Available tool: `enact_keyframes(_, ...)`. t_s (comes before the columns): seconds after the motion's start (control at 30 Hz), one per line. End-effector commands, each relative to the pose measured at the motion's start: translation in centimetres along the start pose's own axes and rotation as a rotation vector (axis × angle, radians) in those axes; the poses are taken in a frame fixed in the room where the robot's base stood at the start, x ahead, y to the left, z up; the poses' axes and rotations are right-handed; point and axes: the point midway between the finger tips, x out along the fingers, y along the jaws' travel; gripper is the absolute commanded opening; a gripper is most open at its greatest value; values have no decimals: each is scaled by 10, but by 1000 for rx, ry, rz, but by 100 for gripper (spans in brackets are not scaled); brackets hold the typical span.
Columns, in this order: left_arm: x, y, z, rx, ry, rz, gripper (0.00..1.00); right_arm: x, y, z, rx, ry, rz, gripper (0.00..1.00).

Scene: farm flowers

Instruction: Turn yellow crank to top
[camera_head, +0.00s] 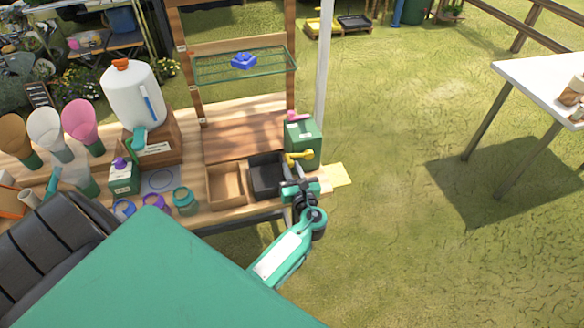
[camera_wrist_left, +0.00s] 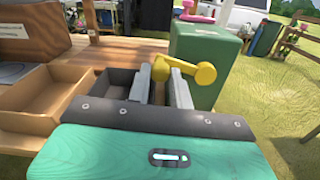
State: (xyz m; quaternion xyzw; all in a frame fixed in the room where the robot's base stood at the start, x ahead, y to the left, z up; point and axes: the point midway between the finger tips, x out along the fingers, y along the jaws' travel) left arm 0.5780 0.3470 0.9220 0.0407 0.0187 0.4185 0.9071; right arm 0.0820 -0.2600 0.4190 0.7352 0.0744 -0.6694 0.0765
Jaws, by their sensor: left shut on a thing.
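The yellow crank (camera_head: 299,155) is on the front of a green box (camera_head: 303,136) at the right end of the wooden table. In the left wrist view the crank (camera_wrist_left: 190,68) has a thick knob end at the right and an arm reaching to the left. My left gripper (camera_head: 294,170) is at the crank. In the left wrist view its fingers (camera_wrist_left: 164,82) are shut on the crank's left part, which is partly hidden between them. A pink handle (camera_head: 297,116) is on top of the green box. My right gripper is not in view.
A black bin (camera_head: 267,184) and a wooden tray (camera_head: 227,194) stand left of my left gripper. A white post (camera_head: 323,70) rises behind the green box. Open grass lies to the right.

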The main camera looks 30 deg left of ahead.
Motion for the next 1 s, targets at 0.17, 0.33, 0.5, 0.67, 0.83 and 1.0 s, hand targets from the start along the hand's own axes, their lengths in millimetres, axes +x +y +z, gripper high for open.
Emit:
enact_keyframes(0.17, 0, -2, 17, 122, 0, -1, 0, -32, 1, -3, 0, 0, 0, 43)
enact_keyframes(0.33, 0, -4, 22, 226, 1, -1, 0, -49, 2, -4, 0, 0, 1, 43)
enact_keyframes(0.5, 0, -6, 22, 280, 0, -1, 0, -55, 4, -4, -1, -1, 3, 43)
enact_keyframes(0.67, 0, -6, 21, 288, -1, -1, 0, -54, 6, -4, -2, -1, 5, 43)
enact_keyframes(0.83, 0, -6, 21, 287, -2, -1, 0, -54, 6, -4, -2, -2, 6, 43)
enact_keyframes(1.0, 0, -6, 21, 286, -1, -1, 43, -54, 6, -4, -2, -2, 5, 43)
